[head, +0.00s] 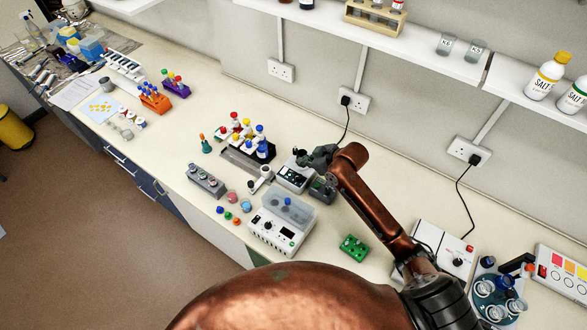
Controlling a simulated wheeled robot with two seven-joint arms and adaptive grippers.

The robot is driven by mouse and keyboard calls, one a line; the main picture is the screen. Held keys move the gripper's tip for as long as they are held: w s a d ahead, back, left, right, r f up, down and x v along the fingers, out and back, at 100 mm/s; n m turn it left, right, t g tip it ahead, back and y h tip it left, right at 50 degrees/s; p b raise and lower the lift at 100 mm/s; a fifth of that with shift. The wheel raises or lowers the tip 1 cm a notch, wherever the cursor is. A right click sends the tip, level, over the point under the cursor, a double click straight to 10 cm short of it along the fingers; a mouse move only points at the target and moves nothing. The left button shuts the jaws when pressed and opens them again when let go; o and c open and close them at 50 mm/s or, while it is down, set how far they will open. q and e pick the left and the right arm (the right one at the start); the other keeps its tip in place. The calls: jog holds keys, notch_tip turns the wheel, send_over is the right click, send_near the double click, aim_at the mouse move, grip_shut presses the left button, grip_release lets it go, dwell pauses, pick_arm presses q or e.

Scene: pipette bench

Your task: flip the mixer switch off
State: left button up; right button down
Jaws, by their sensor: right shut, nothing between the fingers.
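The mixer appears to be the small grey box with a dark front panel (291,178) in the middle of the bench. My right gripper (307,158) is over the back of this box, and its copper arm comes in from the lower right. The gripper is shut and empty. At this size I cannot tell whether it touches the box. The switch is too small to make out, so its position cannot be told. The gripper and wrist hide part of the box's back and right side. My left gripper is not in view.
A white device with a clear lid (283,225) stands in front of the mixer. A tube rack (247,155) is to its left, and a green block (354,247) lies to the right. A black cable (346,125) runs from the wall socket.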

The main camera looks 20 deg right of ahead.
jog(key=p, duration=0.2)
send_over(285, 168)
jog(key=s, duration=0.3)
jog(key=f, duration=0.4)
jog(key=d+f, duration=0.1)
jog(key=f, duration=0.1)
jog(key=shift+f, duration=0.35)
jog(key=f, duration=0.2)
jog(key=shift+w+f, duration=0.2)
jog(key=shift+f, duration=0.1)
jog(key=shift+d+f, duration=0.15)
jog(key=shift+f, duration=0.7)
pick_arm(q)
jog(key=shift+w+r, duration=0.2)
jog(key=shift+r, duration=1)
